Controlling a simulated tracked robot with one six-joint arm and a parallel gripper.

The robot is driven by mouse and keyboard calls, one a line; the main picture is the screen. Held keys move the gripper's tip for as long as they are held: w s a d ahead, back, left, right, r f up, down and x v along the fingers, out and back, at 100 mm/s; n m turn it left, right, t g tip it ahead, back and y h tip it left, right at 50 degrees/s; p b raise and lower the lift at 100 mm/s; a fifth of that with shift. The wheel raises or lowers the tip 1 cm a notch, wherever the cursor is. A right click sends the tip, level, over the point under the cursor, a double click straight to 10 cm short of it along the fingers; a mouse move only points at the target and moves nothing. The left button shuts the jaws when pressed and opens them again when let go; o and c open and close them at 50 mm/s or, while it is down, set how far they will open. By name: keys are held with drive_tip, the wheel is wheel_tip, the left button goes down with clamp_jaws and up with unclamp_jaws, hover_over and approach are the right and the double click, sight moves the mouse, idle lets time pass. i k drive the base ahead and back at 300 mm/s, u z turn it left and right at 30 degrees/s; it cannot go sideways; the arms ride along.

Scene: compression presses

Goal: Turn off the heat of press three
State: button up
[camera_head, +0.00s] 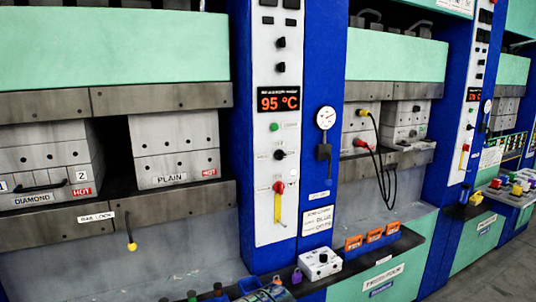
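No press in view bears a readable number three, so I cannot tell which is press three. The nearest control panel (279,205), white on a blue column, has a red-lit display (279,100) reading 95 °C. Below it are a green button (273,127), a black knob (280,154) and a red knob (278,187) with a yellow lever (278,208) pointing down. A second white panel (459,150) farther right has a lit display (473,95), too small to read surely, and a red-and-yellow lever (464,157). My gripper is not in view.
The left press holds grey mould blocks marked DIAMOND (45,165) and PLAIN (174,150), with HOT labels. A pressure gauge (325,117) is on the column. Black cables (383,165) hang at the middle press. A white box (320,263) stands on the front ledge. Floor is clear lower right.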

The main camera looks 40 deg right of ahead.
sight(279, 154)
drive_tip(key=z, duration=0.1)
drive_tip(key=i, duration=0.95)
drive_tip(key=z, duration=0.3)
